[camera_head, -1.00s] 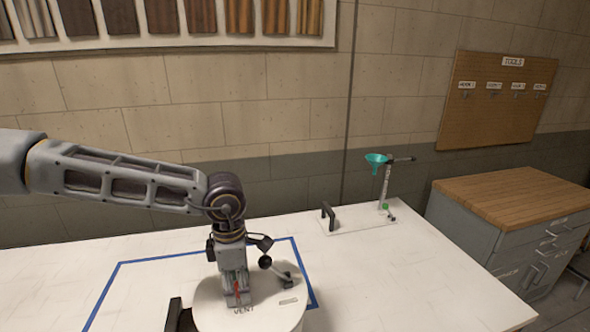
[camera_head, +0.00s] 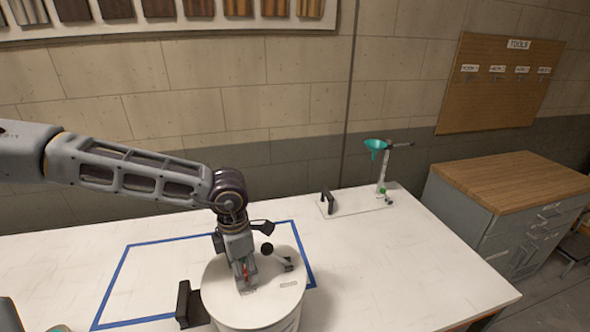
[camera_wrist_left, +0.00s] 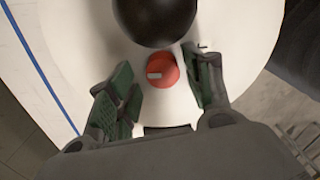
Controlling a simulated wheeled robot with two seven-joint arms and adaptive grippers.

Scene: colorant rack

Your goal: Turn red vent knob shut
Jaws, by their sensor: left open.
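The red vent knob (camera_wrist_left: 162,70) sits on the white round top of a drum (camera_head: 262,306), and a bit of its red (camera_head: 245,270) shows between my fingers in the head view. My left gripper (camera_head: 243,280) points down at the drum top. In the wrist view the left gripper (camera_wrist_left: 164,90) is open, with one green-padded finger on each side of the knob. There are gaps between the fingers and the knob, so it is not gripped. The VENT label is mostly covered by the gripper in the head view.
A black ball (camera_wrist_left: 155,12) stands close beside the knob; a black ball-ended lever (camera_head: 267,249) is on the drum top. A black handle (camera_head: 186,304) is at the drum's left. A stand with a green funnel (camera_head: 377,145) is farther back. The table's right side is clear.

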